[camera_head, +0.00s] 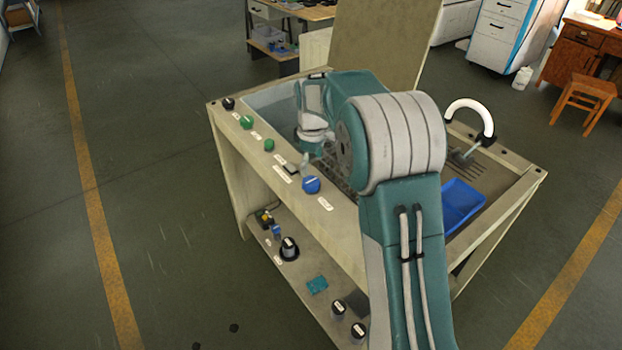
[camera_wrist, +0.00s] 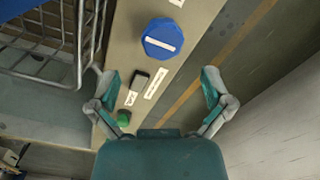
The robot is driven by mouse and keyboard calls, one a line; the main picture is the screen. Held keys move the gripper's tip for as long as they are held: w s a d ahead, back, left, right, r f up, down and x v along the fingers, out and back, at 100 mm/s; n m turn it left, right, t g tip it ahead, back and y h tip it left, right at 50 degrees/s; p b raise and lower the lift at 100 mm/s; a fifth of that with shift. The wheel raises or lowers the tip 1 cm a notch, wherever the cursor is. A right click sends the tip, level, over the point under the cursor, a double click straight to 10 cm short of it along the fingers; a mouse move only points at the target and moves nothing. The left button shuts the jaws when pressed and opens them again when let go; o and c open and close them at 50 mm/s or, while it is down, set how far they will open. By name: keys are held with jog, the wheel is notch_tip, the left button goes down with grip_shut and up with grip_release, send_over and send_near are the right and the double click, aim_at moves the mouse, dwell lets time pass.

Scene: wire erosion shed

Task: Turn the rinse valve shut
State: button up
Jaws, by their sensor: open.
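A blue knob (camera_head: 311,185) sits on the front rail of the bench, with a white label beside it too small to read. In the wrist view the blue knob (camera_wrist: 162,39) has a white bar across its face. I cannot read which control is the rinse valve. Two green knobs (camera_head: 247,122) (camera_head: 269,145) and a black knob (camera_head: 228,103) stand further along the rail. My gripper (camera_wrist: 157,75) is open and empty, its fingers spread over the rail. The blue knob lies ahead of the fingertips, not between them. In the head view my arm partly hides the gripper.
A small black switch (camera_wrist: 140,80) and a green knob (camera_wrist: 124,118) lie near the left finger. A wire basket (camera_wrist: 50,50) is close by on the left. A blue tray (camera_head: 461,205) and white curved spout (camera_head: 472,108) stand at the bench's right. Black knobs (camera_head: 289,248) sit on the lower shelf.

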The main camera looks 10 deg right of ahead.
aim_at(311, 180)
jog(key=f, duration=0.5)
jog(key=shift+a+f, duration=0.3)
jog(key=shift+f, duration=0.1)
jog(key=shift+d, duration=0.1)
jog(key=c, duration=1.1)
